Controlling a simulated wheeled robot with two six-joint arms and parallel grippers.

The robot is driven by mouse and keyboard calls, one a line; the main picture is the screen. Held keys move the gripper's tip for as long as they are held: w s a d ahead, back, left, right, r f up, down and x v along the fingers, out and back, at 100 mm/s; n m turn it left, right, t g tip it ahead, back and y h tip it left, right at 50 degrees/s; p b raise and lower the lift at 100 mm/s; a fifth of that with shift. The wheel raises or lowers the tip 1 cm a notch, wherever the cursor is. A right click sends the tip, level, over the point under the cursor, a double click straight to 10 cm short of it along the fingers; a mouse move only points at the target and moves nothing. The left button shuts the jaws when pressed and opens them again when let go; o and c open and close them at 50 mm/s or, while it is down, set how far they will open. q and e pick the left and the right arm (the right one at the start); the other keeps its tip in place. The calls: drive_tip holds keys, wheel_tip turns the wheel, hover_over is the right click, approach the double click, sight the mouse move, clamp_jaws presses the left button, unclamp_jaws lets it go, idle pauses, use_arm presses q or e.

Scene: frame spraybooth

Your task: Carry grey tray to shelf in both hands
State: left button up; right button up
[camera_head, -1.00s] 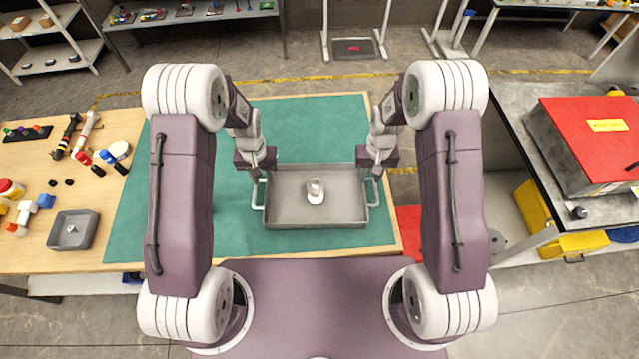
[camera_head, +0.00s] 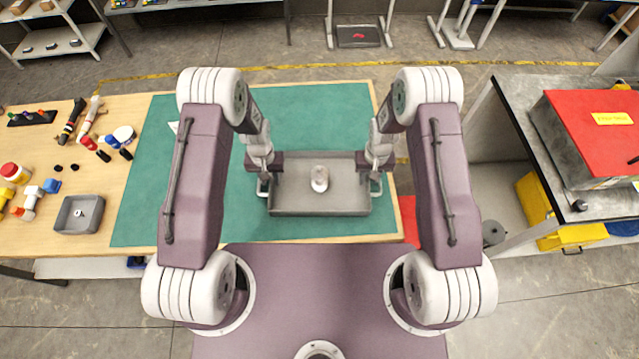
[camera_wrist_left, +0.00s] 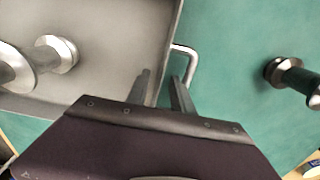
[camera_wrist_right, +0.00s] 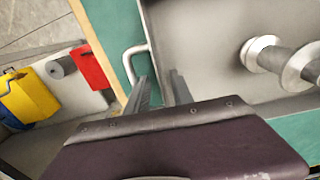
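The grey tray (camera_head: 320,207) lies on the green mat in front of me, with a silvery spool-shaped part (camera_head: 319,179) standing in it. The tray has a bar handle on each short side. My left gripper (camera_head: 264,180) is at the left handle, open. In the left wrist view its fingers (camera_wrist_left: 161,92) are apart, close to the handle (camera_wrist_left: 190,62) and tray wall. My right gripper (camera_head: 375,180) is at the right handle, open. In the right wrist view its fingers (camera_wrist_right: 160,92) are apart beside the handle (camera_wrist_right: 129,60). The exact finger depth around the bars is unclear.
A small grey bin (camera_head: 77,215) and several loose parts lie on the wooden table's left. A bench with a red-lidded box (camera_head: 590,130) stands at right, a yellow container (camera_head: 545,210) beneath. Shelving (camera_head: 60,40) stands at the back left. The mat's far part is clear.

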use_arm(q)
drive_tip(key=shift+f, duration=0.45)
use_arm(e)
drive_tip(key=shift+f, duration=0.4)
use_arm(q)
drive_tip(key=shift+c, duration=0.3)
use_arm(e)
drive_tip(key=shift+c, duration=0.3)
use_arm(q)
clamp_jaws()
use_arm(e)
clamp_jaws()
use_arm(q)
drive_tip(key=shift+r, duration=0.1)
use_arm(e)
drive_tip(key=shift+r, duration=0.1)
